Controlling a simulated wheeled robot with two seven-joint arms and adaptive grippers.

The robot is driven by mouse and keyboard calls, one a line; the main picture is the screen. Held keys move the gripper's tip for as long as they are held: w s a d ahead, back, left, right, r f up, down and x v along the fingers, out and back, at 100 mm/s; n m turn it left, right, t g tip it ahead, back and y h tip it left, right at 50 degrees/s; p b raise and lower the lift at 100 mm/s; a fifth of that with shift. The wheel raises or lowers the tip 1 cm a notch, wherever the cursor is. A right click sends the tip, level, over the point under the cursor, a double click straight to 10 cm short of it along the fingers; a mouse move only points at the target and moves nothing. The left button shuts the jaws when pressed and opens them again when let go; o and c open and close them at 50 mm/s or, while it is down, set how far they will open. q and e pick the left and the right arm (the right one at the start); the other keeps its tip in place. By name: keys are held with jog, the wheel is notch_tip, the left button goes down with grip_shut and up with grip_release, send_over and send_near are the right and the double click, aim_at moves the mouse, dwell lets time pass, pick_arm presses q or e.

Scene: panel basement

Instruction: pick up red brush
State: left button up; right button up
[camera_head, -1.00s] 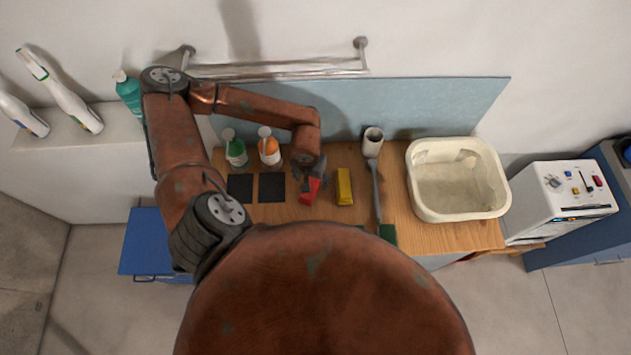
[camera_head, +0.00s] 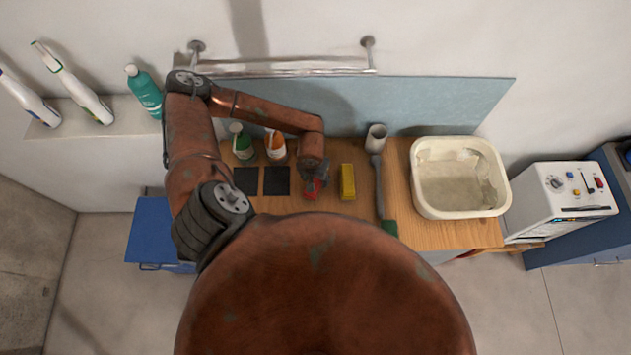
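The red brush (camera_head: 311,190) lies on the wooden table, between the black pads and a yellow brush-like block. Only part of its red surface shows, because my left gripper (camera_head: 314,182) is directly over it. The gripper points down at the brush and appears to touch or nearly touch it. The fingers are small and dark here, and I cannot tell whether they are open or shut on the brush. My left arm arches in from the left. My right gripper is not in view.
A yellow block (camera_head: 347,182) stands close right of the brush. Beyond it are a long-handled green brush (camera_head: 381,195) and a white basin (camera_head: 425,203). Two black pads (camera_head: 276,181) lie left. A green bottle (camera_head: 242,146) and an orange bottle (camera_head: 275,146) stand behind, below a metal rail (camera_head: 285,67).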

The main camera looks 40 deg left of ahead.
pick_arm(q)
jog(key=c, duration=1)
jog(key=shift+c, duration=0.2)
jog(key=shift+w+r, duration=0.1)
jog(key=shift+r, duration=0.35)
notch_tip(320, 180, up, 2)
jog(key=shift+r+b, duration=0.15)
jog(key=shift+b, duration=0.2)
jog(key=s+r+b, duration=0.1)
jog(key=s+r, duration=0.1)
jog(key=r, duration=0.1)
jog(key=s+d+r+b, duration=0.1)
jog(key=s+r, duration=0.2)
jog(key=shift+s+d, duration=0.2)
jog(key=shift+s, duration=0.05)
jog(key=s+d+r+p, duration=0.2)
jog(key=s+r+p, duration=0.1)
jog(key=s, duration=0.5)
jog(key=shift+d+r, duration=0.15)
jog(key=shift+r, duration=0.3)
jog(key=shift+s, duration=0.1)
